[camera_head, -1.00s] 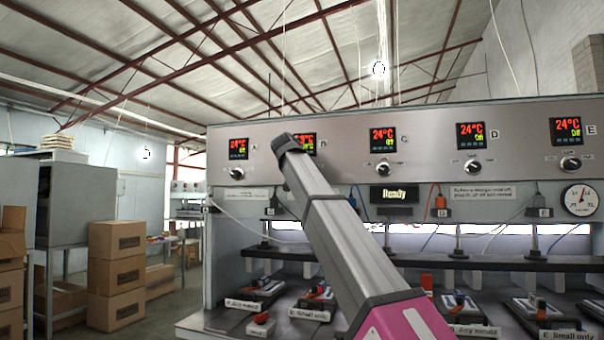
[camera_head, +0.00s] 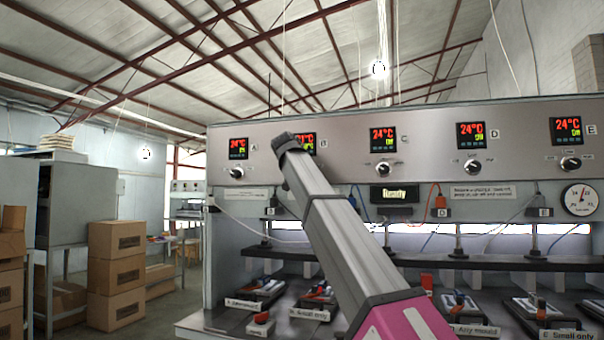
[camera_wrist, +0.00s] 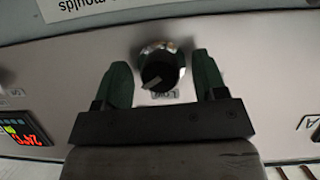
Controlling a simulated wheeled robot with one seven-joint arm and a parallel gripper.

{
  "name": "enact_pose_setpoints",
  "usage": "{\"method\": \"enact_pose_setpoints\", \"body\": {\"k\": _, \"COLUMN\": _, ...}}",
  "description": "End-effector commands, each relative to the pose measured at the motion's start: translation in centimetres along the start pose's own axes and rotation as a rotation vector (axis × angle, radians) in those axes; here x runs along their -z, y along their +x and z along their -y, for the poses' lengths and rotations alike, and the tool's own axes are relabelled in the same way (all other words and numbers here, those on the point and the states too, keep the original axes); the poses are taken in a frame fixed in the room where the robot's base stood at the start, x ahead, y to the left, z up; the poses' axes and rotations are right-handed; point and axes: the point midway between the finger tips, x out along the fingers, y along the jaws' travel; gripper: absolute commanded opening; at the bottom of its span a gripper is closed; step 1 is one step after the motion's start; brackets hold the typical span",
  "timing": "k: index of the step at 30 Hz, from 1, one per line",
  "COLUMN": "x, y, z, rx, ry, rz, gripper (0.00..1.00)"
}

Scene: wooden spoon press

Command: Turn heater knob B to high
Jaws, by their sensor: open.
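Heater knob B (camera_wrist: 159,71) is a round dark knob with a shiny rim on the grey panel, in the middle of the wrist view. A pale mark on it points toward the lower left, beside a small upside-down label that seems to read "LOW". My gripper (camera_wrist: 161,60) is open, with one dark green finger on each side of the knob. Whether the fingers touch it I cannot tell. In the head view my arm hides knob B and part of the B display (camera_head: 311,142), and my gripper's fingers do not show.
A dark shelf and moulds (camera_head: 310,301) lie below. Stacked cardboard boxes (camera_head: 117,275) stand at the left.

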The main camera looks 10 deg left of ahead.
Motion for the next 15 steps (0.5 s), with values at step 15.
{"method": "enact_pose_setpoints", "body": {"k": 15, "x": -0.1, "y": -8.4, "z": 0.0, "rx": 0.002, "ry": 0.000, "rz": 0.000, "gripper": 0.65}}
